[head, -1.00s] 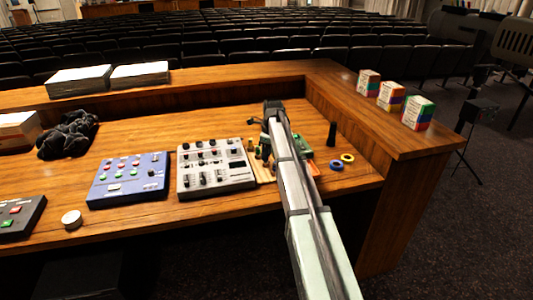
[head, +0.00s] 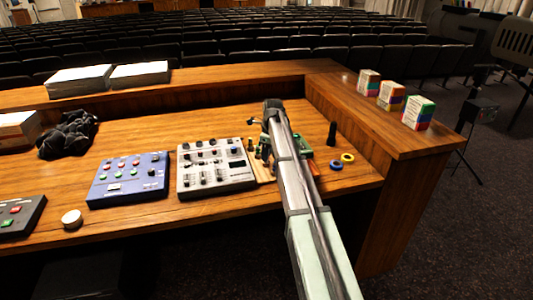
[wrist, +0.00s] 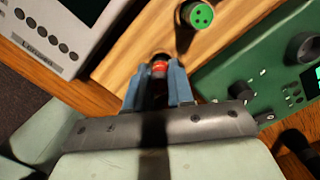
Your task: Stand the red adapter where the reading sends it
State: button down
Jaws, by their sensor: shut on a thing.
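In the wrist view my gripper (wrist: 158,85) is shut on a red-topped piece, the red adapter (wrist: 159,68). Only its top shows between the blue-grey fingers; its lower part is hidden. It is over or at a light wooden board (wrist: 133,47), and I cannot tell whether it touches it. A green-topped adapter with dark holes (wrist: 199,14) stands on that board beyond the fingers. In the head view my gripper (head: 262,138) is small and partly behind my arm, beside the grey mixer (head: 215,166). The mixer's small display (head: 238,164) is too small to read.
A green device (wrist: 245,85) lies right of the board. The head view shows a dark upright cylinder (head: 332,133), blue (head: 336,165) and yellow (head: 347,157) rings, a blue panel (head: 128,178) and several small cartons on the raised ledge. Bare desk lies behind the mixer.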

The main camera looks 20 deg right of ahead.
jog(key=shift+f, duration=0.55)
jog(key=c, duration=1.3)
grip_release()
jog(key=shift+o, duration=0.2)
notch_tip(320, 180, up, 11)
jog(key=d, duration=0.1)
jog(key=shift+s, duration=0.35)
